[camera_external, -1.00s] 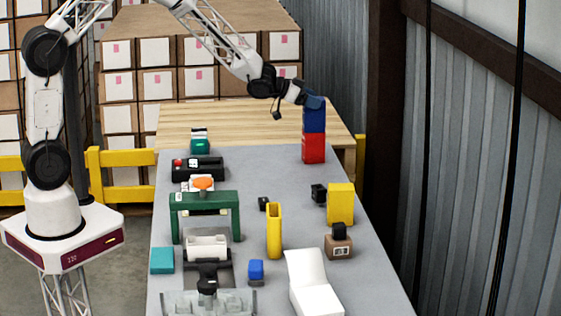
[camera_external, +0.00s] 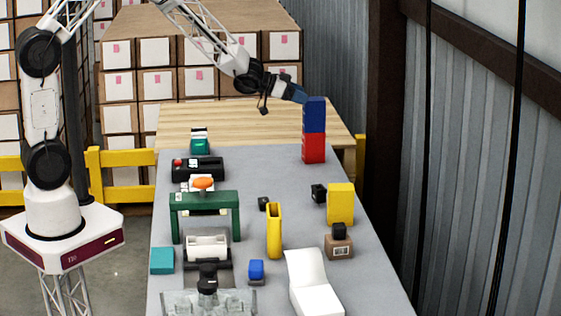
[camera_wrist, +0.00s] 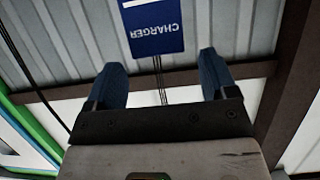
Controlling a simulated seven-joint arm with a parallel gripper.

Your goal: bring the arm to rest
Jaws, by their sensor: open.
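My gripper (camera_external: 301,95) is at the far end of the table, just left of a blue carton (camera_external: 314,115). The blue carton stands on a red carton (camera_external: 313,149), and the two form an upright stack. In the wrist view my gripper (camera_wrist: 165,82) has its two blue fingers wide apart with nothing between them. The blue carton, marked CHARGER (camera_wrist: 152,28), shows beyond the fingertips, apart from them in that view. My gripper is open and empty.
A grey table (camera_external: 255,180) holds a green arch (camera_external: 205,201), a yellow upright holder (camera_external: 274,232), a yellow block (camera_external: 341,204), a white angled stand (camera_external: 309,282) and a small blue block (camera_external: 256,269). A corrugated wall (camera_external: 470,150) lies to the right.

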